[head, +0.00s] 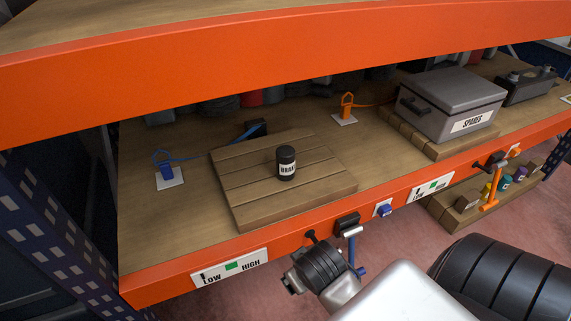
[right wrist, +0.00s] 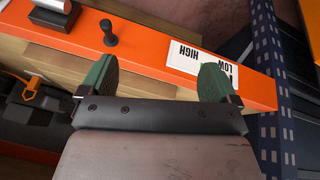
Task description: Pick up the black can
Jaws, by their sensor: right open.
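The black can (head: 286,163) stands upright on a slatted wooden board (head: 245,208) on the shelf in the head view. It has a white label with dark letters. My right gripper (right wrist: 160,76) is open and empty in the right wrist view, its two green-padded fingers apart over the orange shelf rail. In the head view my right arm comes in at the bottom, in front of the rail and below the can; the fingers are not clear there. The can does not show in the right wrist view. My left gripper is not in view.
The orange rail (head: 185,273) runs along the shelf front, with a black knob (right wrist: 108,33) and LOW/HIGH label (right wrist: 201,64). An orange beam (head: 270,56) crosses above. A grey SPARES box (head: 451,92) stands right. A blue clip (head: 164,162) is left of the board.

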